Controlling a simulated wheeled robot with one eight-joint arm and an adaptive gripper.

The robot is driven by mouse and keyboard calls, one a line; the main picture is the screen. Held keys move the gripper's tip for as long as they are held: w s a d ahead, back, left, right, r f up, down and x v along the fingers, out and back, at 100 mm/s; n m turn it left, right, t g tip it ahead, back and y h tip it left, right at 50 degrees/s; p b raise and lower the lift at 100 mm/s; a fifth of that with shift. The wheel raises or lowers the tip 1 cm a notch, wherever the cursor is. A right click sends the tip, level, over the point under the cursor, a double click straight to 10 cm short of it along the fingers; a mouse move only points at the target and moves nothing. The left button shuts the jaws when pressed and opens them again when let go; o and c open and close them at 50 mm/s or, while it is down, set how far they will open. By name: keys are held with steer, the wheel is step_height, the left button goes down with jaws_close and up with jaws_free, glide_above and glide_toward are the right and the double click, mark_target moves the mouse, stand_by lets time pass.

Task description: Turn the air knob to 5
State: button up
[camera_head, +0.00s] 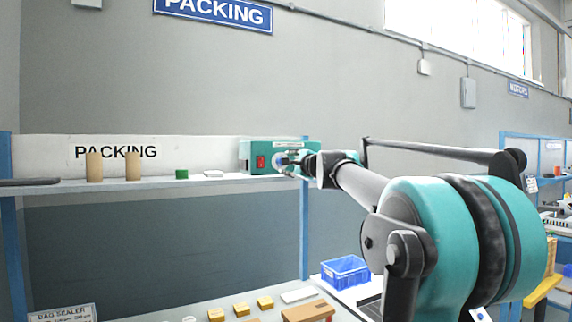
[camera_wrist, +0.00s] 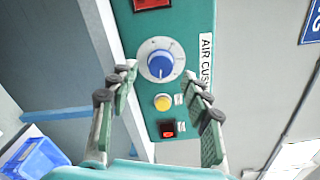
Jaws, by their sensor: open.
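The air knob (camera_wrist: 160,65) is a round blue knob on a pale dial on the front of a teal box labelled "AIR CUS..." (camera_head: 258,145). In the wrist view the dial marks are too small to read. My gripper (camera_wrist: 162,92) is open, with one finger on each side of the box face. The knob lies between and just beyond the fingertips, with visible gaps on both sides. In the head view my gripper (camera_head: 292,160) is at the box's front right, and it largely hides the knob.
A yellow button (camera_wrist: 162,102) and a red-lit switch (camera_wrist: 167,128) sit on the same panel near the knob. The box stands on a shelf (camera_head: 215,181) with two brown cylinders (camera_head: 113,167) and a green item (camera_head: 182,174). A blue bin (camera_head: 345,271) sits below.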

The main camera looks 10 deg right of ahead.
steer(key=v, duration=1)
